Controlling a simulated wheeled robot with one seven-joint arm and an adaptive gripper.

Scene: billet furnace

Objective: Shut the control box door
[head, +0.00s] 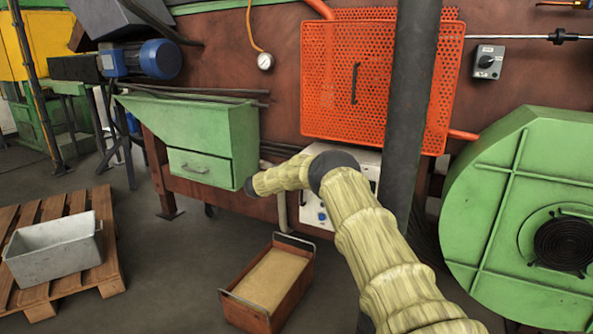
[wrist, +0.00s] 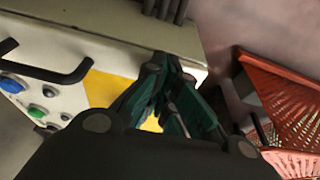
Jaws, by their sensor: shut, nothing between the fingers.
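The control box (head: 366,158) is a cream box low on the rusty furnace wall, below the orange mesh guard. My arm hides much of it in the head view. In the wrist view the control box (wrist: 115,45) shows as a cream panel with a black handle (wrist: 50,66), blue and green buttons and a yellow patch. How far its door stands open I cannot tell. My gripper (wrist: 166,75) is shut and empty, its dark green fingers in front of the cream and yellow surface; contact is unclear. I cannot make out the gripper in the head view.
The orange mesh guard (head: 330,75) is above the box and also shows in the wrist view (wrist: 285,95). A dark post (head: 410,100) stands in front. A green blower housing (head: 490,200) is right; a sand-filled bin (head: 238,312) and green hopper (head: 220,128) are left.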

